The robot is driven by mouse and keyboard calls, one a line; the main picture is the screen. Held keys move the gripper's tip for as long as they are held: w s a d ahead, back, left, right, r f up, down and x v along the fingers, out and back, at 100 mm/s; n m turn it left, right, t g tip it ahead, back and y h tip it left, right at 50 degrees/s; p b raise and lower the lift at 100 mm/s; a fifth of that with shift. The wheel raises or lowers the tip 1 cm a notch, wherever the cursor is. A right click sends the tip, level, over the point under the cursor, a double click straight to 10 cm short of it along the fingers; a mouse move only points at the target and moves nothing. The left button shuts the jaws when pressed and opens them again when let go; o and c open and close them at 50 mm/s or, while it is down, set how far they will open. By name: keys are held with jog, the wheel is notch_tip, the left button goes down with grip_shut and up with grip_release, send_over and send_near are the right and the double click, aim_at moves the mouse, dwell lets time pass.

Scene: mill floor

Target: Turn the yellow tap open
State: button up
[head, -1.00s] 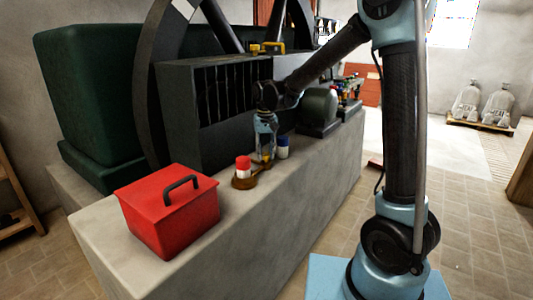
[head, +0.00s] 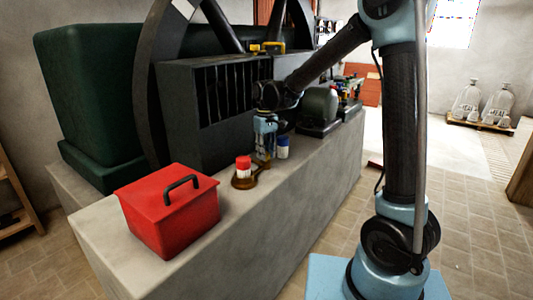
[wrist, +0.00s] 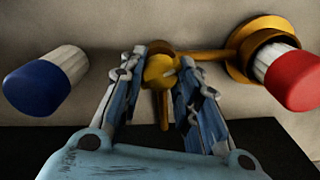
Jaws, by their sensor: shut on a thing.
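The yellow tap (wrist: 160,72) sits between the two fingers of my gripper (wrist: 161,62) in the wrist view, and the fingers are closed on its round head. A thin yellow stem shows below the head. A yellow-brown arm runs from it to a ring-shaped base (wrist: 238,66) on the right. In the head view my gripper (head: 264,148) points down at the bench top, behind the red-capped piece; the tap itself is mostly hidden there by the fingers.
A red-capped white cylinder (head: 243,164) stands on the base, and a blue-capped one (head: 282,148) stands behind to the right. A red toolbox (head: 168,215) sits on the near bench (head: 237,232). A black finned machine housing (head: 185,112) rises close behind my gripper.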

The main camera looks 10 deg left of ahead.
jog(key=n, duration=1.2)
jog(key=shift+w, duration=0.1)
dwell(0.6)
jog(key=o, duration=1.1)
jog(key=shift+r, duration=0.1)
notch_tip(320, 180, up, 12)
jog(key=shift+f, duration=0.1)
